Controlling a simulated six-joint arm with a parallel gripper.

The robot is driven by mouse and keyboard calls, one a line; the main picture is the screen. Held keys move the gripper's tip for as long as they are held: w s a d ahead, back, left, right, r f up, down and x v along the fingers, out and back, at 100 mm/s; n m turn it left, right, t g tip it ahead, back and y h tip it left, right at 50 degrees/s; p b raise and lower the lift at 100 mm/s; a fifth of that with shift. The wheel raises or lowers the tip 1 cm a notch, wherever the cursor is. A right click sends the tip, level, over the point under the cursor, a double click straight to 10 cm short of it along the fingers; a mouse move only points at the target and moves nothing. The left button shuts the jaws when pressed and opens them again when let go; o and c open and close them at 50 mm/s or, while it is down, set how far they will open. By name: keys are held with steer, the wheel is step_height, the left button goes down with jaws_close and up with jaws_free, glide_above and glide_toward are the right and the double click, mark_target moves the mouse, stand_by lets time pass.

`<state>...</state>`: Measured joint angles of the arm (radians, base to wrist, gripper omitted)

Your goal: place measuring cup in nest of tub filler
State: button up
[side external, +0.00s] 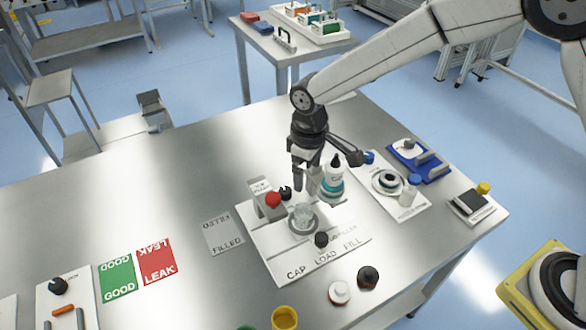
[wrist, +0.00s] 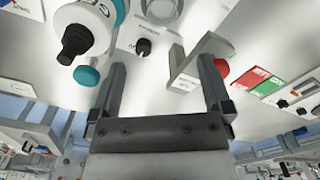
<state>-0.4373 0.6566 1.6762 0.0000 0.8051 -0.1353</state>
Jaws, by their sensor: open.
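A clear measuring cup (side external: 303,211) stands upright in the grey ring-shaped nest (side external: 304,231) on the white tub filler plate (side external: 282,262). It also shows, cut off by the top edge, in the wrist view (wrist: 161,8). My gripper (side external: 306,184) is above the cup and slightly behind it, apart from it. In the wrist view, the fingers of my gripper (wrist: 163,66) are spread with nothing between them. The small size of the cup hides whether it is fully seated.
A white bottle with a teal band (side external: 334,178) stands close behind the nest, right of my gripper. A grey bracket with a red knob (side external: 272,199) is close on the left. A black knob (side external: 321,240) is in front.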

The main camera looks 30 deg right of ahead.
steer(key=s+d+r+m+t, duration=0.1)
steer(key=s+d+m, duration=0.2)
steer(key=s+d, duration=0.5)
steer(key=s+d+r+m+t, duration=0.1)
steer(key=s+d+r+m, duration=0.1)
steer(key=s+d, duration=0.5)
steer(key=d+m, duration=0.1)
steer(key=d, duration=0.4)
steer(key=shift+s+d+r+m+t, duration=0.15)
steer(key=shift+s+d+m+t, duration=0.15)
steer(key=shift+s, duration=0.1)
